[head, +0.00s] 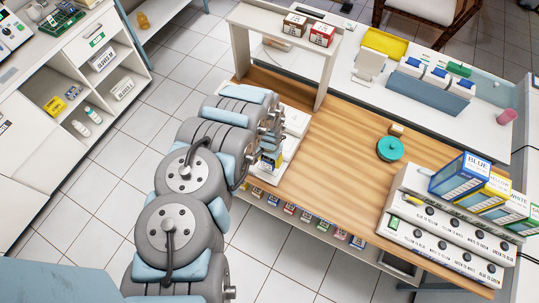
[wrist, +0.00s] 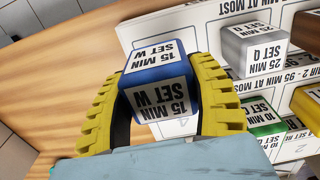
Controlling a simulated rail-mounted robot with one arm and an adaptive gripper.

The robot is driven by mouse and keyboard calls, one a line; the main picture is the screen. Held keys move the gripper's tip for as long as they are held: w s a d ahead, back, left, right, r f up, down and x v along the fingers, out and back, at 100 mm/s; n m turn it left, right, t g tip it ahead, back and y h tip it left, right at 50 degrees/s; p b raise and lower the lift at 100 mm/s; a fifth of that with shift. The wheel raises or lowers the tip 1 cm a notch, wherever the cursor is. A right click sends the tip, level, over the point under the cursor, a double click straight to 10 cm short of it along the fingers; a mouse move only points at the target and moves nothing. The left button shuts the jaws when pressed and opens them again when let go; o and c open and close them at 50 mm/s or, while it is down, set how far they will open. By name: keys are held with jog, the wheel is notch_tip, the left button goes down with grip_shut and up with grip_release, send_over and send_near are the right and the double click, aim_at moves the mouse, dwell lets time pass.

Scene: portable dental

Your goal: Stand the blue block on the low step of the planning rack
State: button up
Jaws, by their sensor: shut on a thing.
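My gripper (wrist: 158,72) is shut on the blue block (wrist: 160,76); its yellow fingers press on two opposite sides. The block has white labels reading "15 MIN SET W". In the wrist view, the white planning rack (wrist: 195,22) lies behind and to the right of the block, with printed text on its surfaces. I cannot tell whether the block touches the rack. In the head view my gripper (head: 270,158) is at the table's left end, beside the white rack (head: 295,121), which my arm partly hides.
Bare wooden tabletop (wrist: 65,75) shows at left. A teal round object (head: 390,149) and large boxes (head: 462,175) are farther right.

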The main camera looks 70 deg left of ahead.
jog(key=shift+w+a+f+b, duration=0.2)
jog(key=shift+a+f+b, duration=0.15)
jog(key=shift+f, duration=0.1)
jog(key=shift+w+a+f+b, duration=0.2)
jog(key=shift+f+b, duration=0.1)
jog(key=shift+f, duration=0.15)
jog(key=shift+a+f+b, duration=0.2)
jog(key=shift+f+b, duration=0.25)
jog(key=shift+b, duration=0.1)
jog(key=f+b, duration=0.2)
jog(key=f, duration=0.1)
jog(key=shift+w+a, duration=0.15)
jog(key=shift+a, duration=0.05)
jog(key=shift+f+b, duration=0.15)
jog(key=shift+b, duration=0.15)
jog(key=o, duration=1.2)
jog(key=shift+r, duration=2.85)
jog(key=shift+r+p, duration=1.4)
jog(key=shift+r, duration=1.95)
